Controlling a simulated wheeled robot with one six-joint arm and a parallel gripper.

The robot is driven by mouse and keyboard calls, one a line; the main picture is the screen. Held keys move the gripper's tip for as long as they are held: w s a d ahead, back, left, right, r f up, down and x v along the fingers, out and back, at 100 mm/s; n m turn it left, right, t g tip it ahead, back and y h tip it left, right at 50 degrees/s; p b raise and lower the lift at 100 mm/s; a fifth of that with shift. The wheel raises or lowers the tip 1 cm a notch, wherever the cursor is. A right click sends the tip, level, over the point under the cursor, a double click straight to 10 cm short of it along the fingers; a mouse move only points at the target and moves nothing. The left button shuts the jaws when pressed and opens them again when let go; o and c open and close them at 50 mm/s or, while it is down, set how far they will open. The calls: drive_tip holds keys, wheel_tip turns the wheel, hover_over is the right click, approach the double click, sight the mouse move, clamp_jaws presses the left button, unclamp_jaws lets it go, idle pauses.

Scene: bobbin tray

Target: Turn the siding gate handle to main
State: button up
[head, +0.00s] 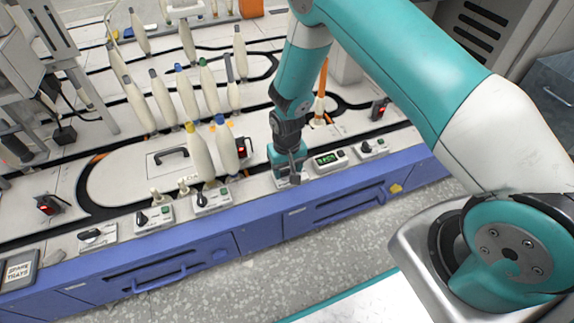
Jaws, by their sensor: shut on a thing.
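My gripper (291,174) points down at the front edge of the track table, in the middle of the head view. It is shut on a small dark handle that I take to be the siding gate handle. The gripper hides most of this handle, so its pointing direction and any labels cannot be read. A bit of its pale base plate (281,184) shows beneath the gripper.
A box with a green display (328,160) stands close right of the gripper. Other black-knobbed panels (212,200) line the front edge. Tall cream bobbins (200,157) stand behind and to the left. Blue drawers (340,205) lie below the edge.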

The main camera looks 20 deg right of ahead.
sight(287, 169)
drive_tip(key=shift+w, duration=0.1)
idle(0.3)
drive_tip(key=o, duration=0.9)
drive_tip(key=shift+r, duration=0.1)
drive_tip(key=shift+r+p, duration=3)
drive_tip(key=shift+r, duration=5.65)
